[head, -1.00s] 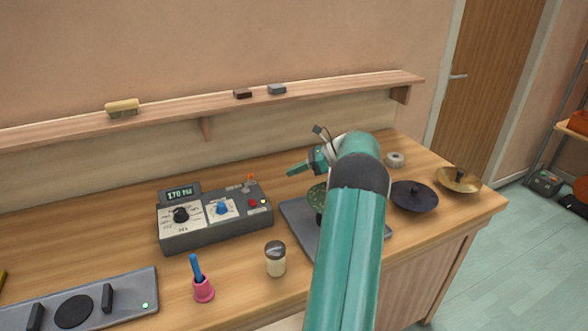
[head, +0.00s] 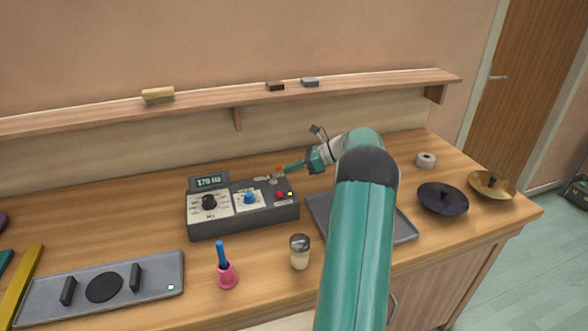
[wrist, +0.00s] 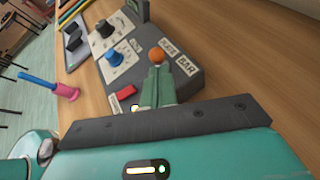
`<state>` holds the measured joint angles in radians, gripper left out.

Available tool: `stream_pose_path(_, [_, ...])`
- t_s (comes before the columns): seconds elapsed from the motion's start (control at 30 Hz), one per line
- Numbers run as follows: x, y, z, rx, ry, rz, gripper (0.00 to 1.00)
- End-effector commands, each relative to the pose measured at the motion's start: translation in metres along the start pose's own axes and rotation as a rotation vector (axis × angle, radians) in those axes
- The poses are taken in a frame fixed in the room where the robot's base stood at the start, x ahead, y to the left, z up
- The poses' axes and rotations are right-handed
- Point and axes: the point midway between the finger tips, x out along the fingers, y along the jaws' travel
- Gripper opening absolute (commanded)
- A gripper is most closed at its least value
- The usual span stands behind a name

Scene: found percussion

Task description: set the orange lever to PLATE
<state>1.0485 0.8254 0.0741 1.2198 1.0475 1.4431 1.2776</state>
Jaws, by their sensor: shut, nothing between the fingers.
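The orange lever is a small ball-topped knob (head: 279,169) at the back right of the grey control box (head: 245,219). In the wrist view the orange ball (wrist: 157,55) stands just beyond my fingertips, beside the white PLATE label (wrist: 168,46) and BAR label (wrist: 187,65). My gripper (head: 288,168) reaches in from the right with its fingers together and empty. In the wrist view my fingertips (wrist: 157,72) come right up to the ball; whether they touch it I cannot tell. The lever's stem is hidden, so its setting is unclear.
The box also has a black dial (head: 209,202), a blue dial (head: 249,198) and a red button (head: 281,195). A pink holder (head: 227,276) and a shaker (head: 299,252) stand in front. A grey tray (head: 405,232) lies right, partly behind my arm. Dark (head: 442,199) and brass (head: 491,185) cymbals lie farther right.

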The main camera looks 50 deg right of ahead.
Motion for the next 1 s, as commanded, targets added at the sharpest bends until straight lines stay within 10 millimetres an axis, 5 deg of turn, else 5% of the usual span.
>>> stream_pose_path(0.47, [0.003, 0.004, 0.008, -0.035, 0.092, -0.031, 0.00])
stream_pose_path(1.0, [0.021, 0.020, 0.035, -0.177, 0.478, -0.169, 0.00])
